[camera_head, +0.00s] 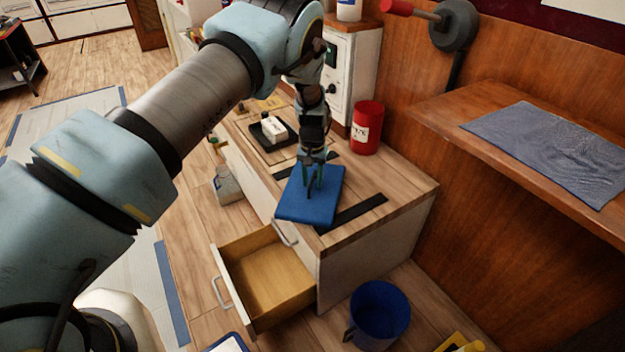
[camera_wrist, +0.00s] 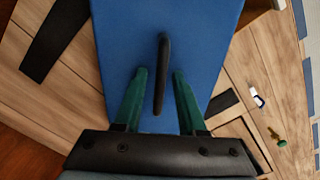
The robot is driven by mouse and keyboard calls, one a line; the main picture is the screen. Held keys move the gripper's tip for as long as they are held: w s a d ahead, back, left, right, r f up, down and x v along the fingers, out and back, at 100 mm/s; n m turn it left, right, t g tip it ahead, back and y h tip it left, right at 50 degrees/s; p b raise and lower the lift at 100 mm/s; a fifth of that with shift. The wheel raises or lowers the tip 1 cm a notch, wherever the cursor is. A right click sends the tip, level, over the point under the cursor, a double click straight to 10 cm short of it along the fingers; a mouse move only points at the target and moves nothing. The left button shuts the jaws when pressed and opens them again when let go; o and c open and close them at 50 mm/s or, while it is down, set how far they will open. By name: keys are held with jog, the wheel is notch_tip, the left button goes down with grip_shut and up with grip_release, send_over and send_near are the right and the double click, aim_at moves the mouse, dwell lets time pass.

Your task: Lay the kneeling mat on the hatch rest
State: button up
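The kneeling mat looks to be the blue rectangular pad (camera_head: 322,211) with a black bar handle (camera_wrist: 161,60) in its middle. It lies over two black strips (camera_head: 353,213) on the wooden cabinet top, its left edge close to or past the cabinet's edge. The strips may be the hatch rest; no label shows this. My gripper (camera_head: 312,190) points down at the pad. In the wrist view its green fingers (camera_wrist: 160,74) stand apart, one on each side of the handle, with gaps between. The pad also fills the middle of the wrist view (camera_wrist: 205,40).
An open drawer (camera_head: 265,283) juts out below the pad. A red can (camera_head: 367,128) and a black tray (camera_head: 261,141) with a white item stand behind. A blue bucket (camera_head: 380,312) is on the floor. A grey cloth (camera_head: 550,148) lies on the right shelf.

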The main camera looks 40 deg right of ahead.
aim_at(313, 177)
notch_tip(313, 177, up, 12)
jog(key=shift+r, duration=0.15)
dwell(0.6)
